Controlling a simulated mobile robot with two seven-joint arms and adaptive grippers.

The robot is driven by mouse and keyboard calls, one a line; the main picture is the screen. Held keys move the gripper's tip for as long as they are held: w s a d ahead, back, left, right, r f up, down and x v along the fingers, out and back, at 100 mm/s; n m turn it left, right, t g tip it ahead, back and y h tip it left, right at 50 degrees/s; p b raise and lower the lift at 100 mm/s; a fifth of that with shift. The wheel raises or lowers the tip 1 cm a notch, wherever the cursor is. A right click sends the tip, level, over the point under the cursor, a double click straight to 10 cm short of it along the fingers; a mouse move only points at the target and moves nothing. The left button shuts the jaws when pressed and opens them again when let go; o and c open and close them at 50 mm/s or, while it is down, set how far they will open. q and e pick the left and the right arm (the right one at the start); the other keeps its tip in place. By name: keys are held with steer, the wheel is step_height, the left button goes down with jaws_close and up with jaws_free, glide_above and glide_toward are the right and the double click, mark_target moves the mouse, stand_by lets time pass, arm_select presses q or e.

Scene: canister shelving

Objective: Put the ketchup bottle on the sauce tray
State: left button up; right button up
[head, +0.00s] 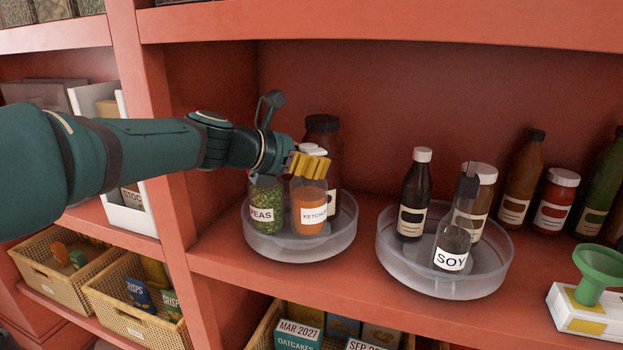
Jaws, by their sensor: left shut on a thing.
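The ketchup bottle (308,213), orange with a white label reading KETCHUP, is upright inside the left clear round tray (305,250). My left gripper (308,166), with yellow fingers, comes from the left and is shut on the bottle's top, which it hides. I cannot tell whether the bottle's base touches the tray. The right clear round tray (445,288) holds a soy bottle (452,249), a dark bottle (413,195) and a white-capped bottle (477,205), so it looks like the sauce tray. My right gripper is not in view.
A peas jar (265,208) and a tall dark-lidded jar (323,140) share the left tray, close to the gripper. A shelf board (380,27) is overhead. Several bottles and a green funnel (598,268) stand at right. A narrow gap separates the trays.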

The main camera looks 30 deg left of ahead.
arm_select(q)
steer(key=shift+w+f+b, duration=0.15)
steer(key=shift+f+b, duration=0.1)
steer(key=shift+f, duration=0.5)
steer(key=shift+w+f+b, duration=0.1)
steer(key=shift+f+b, duration=0.1)
steer(key=shift+f, duration=0.65)
steer(key=shift+f, duration=0.1)
steer(key=o, duration=1.5)
steer(key=shift+c, duration=0.2)
steer(key=p+v, duration=0.1)
steer(key=v, duration=1.1)
steer(key=shift+r, duration=0.25)
